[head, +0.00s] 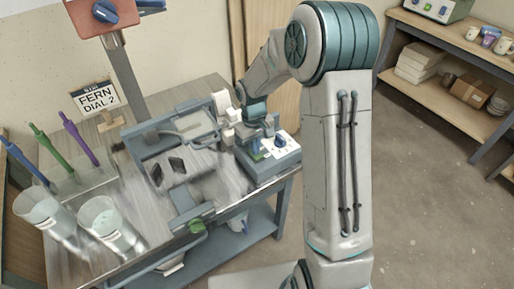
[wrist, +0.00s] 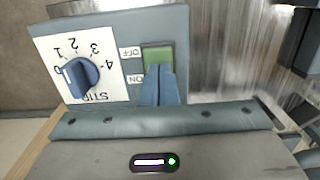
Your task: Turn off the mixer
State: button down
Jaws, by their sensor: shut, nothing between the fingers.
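The mixer's grey control box (head: 268,158) sits at the right end of the bench in the head view. In the wrist view its white plate reads STIR upside down and carries a blue dial (wrist: 80,77), whose white mark points left, near the 0. Beside the dial is a green rocker switch (wrist: 158,58) between OFF and ON labels. My gripper (wrist: 158,88) is shut and empty, its fingers in front of the switch and covering its ON end. I cannot tell whether they touch it.
A sign (head: 97,97) reads STIR FERN DIAL 2. Two clear buckets (head: 45,213) (head: 103,220) stand at the bench's left, near coloured sticks (head: 80,140). A red box with a blue dial (head: 104,13) is on a post.

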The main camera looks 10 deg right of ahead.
jog(key=shift+a+f, duration=0.1)
jog(key=shift+a, duration=0.05)
notch_tip(320, 180, up, 14)
jog(key=p, duration=0.3)
jog(key=shift+w, duration=0.4)
